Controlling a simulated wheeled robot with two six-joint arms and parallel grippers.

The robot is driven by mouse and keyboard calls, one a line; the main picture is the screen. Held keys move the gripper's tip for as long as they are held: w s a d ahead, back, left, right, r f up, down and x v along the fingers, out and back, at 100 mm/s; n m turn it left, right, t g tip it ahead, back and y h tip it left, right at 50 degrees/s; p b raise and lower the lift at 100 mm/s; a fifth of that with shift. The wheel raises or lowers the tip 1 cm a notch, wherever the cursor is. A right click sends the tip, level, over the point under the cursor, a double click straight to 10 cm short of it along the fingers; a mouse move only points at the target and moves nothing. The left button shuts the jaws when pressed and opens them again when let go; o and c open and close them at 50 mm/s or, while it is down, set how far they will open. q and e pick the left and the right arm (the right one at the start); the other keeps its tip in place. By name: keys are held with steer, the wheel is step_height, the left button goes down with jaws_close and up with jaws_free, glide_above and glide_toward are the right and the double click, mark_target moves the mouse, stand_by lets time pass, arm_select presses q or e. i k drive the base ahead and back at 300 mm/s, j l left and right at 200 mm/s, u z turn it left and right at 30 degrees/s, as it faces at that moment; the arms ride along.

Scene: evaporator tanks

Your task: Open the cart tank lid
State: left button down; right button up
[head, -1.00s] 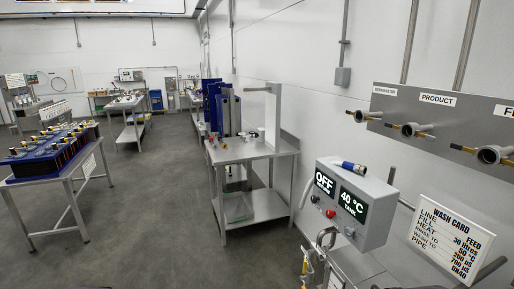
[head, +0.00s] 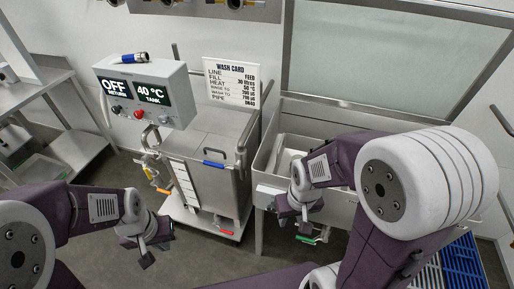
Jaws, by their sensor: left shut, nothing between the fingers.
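The cart tank (head: 217,188) is a steel box on a low wheeled frame, left of centre in the head view. Its flat lid (head: 205,128) lies down on top, closed.
A control box (head: 145,92) reading OFF and 40 °C stands at the cart's left, with a wash card (head: 231,80) behind. A steel sink (head: 272,150) stands close on the right. A steel bench (head: 85,150) is at left. Open floor lies before the cart.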

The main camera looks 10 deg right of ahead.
mark_target(219, 147)
steer(key=i+j+z, duration=0.4)
steer(key=j, duration=0.25)
steer(key=i+j+z, duration=0.2)
steer(key=j, duration=0.15)
steer(key=j+z, duration=0.2)
steer(key=j, duration=0.15)
steer(key=i+j+z, duration=0.2)
steer(key=j, duration=0.2)
